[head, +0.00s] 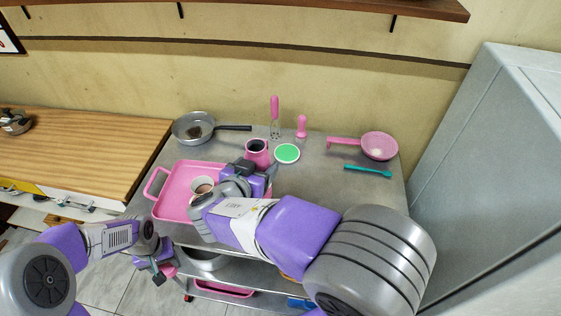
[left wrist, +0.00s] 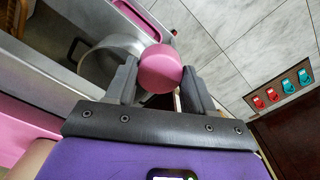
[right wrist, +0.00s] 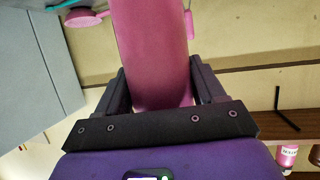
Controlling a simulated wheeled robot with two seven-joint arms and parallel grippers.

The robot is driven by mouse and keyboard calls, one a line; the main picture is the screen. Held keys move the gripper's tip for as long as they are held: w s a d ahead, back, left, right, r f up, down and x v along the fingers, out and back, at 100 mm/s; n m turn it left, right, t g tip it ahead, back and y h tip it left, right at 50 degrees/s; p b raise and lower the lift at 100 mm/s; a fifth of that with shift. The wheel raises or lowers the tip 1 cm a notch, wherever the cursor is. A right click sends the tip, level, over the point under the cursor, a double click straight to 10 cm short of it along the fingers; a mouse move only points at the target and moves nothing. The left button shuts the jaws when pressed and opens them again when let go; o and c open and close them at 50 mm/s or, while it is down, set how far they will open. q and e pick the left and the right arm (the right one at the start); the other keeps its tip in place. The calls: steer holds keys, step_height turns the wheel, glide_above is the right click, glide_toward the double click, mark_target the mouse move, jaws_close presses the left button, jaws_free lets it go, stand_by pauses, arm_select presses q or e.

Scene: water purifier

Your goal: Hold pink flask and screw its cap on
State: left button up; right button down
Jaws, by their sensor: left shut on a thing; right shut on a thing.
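The pink flask (head: 257,152), with a dark open top, shows near the middle of the steel table in the head view. My right gripper (head: 257,173) is shut on it. In the right wrist view the flask (right wrist: 150,55) is a pink cylinder between the fingers. My left gripper (head: 158,272) is low at the left, beyond the table's front edge. It is shut on a round pink piece, seemingly the cap (left wrist: 159,69), seen between the fingers in the left wrist view. Flask and cap are well apart. Whether the flask touches the table is hard to tell.
A pink tray (head: 168,204) with a small cup (head: 203,185) lies left of my right gripper. A pan (head: 194,127), pink-handled tools (head: 275,108), a green-topped round item (head: 287,153), a pink strainer (head: 379,146) and a teal utensil (head: 367,171) stand behind. A pot (head: 205,262) sits below.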

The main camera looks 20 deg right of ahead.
steer(key=w+a+n+t+y, duration=0.1)
steer(key=a+n+t+y, duration=0.1)
steer(key=a, duration=0.7)
steer(key=shift+w+a+r+n+y, duration=0.2)
steer(key=shift+w+r+n+y, duration=0.05)
steer(key=shift+n+y, duration=0.45)
steer(key=shift+s, duration=0.1)
